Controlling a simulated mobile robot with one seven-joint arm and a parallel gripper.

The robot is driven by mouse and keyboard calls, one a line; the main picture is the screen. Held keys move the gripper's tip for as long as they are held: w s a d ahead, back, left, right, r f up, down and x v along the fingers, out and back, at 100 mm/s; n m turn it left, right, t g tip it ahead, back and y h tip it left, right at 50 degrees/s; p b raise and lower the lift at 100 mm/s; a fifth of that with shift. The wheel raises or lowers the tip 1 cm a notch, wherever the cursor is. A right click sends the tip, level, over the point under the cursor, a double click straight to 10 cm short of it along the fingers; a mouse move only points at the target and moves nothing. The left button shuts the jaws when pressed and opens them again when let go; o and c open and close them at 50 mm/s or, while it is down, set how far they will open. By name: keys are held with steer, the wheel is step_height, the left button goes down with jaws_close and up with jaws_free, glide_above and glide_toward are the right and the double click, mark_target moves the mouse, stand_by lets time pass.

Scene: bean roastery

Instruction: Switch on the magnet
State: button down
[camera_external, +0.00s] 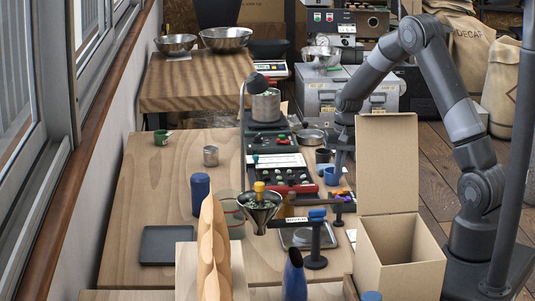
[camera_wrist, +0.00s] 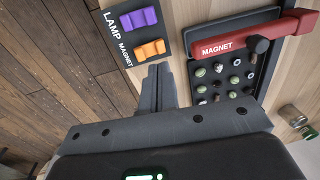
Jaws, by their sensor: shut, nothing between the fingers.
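A dark switch panel (camera_wrist: 168,38) on the wooden table holds a purple rocker (camera_wrist: 139,20) labelled LAMP and an orange rocker (camera_wrist: 150,48) labelled MAGNET. A red bar (camera_wrist: 262,37) with a black knob, also labelled MAGNET, lies across a dark tray (camera_wrist: 268,92) of small round pieces, to the right of the panel in the wrist view. My gripper (camera_wrist: 158,75) is shut and empty, with its fingertips just below the orange rocker in that view. Whether they touch it, I cannot tell.
An open cardboard box (camera_external: 400,252) stands to the right. A metal funnel (camera_external: 259,212) and a blue-topped post (camera_external: 316,238) stand in front.

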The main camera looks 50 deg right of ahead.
step_height(320, 180, up, 9)
steer(key=w+a, duration=0.1)
steer(key=shift+f, duration=0.2)
stand_by(0.4)
steer(key=s+a+r+n+t, duration=0.1)
steer(key=s+a+r+n, duration=0.1)
steer(key=s+a+r, duration=0.35)
steer(key=s+a+r+n+t, duration=0.1)
steer(key=s+a+r+n, duration=0.15)
steer(key=s+r, duration=0.5)
steer(key=s+a+r+n+t, duration=0.1)
steer(key=s+a+n, duration=0.1)
steer(key=s, duration=0.7)
steer(key=s+a+r+n+t+h, duration=0.1)
steer(key=s+a, duration=0.3)
steer(key=s, duration=0.5)
steer(key=shift+r+n+t, duration=0.3)
steer(key=shift+r+n, duration=0.45)
steer(key=shift+r, duration=0.05)
steer(key=shift+a, duration=0.1)
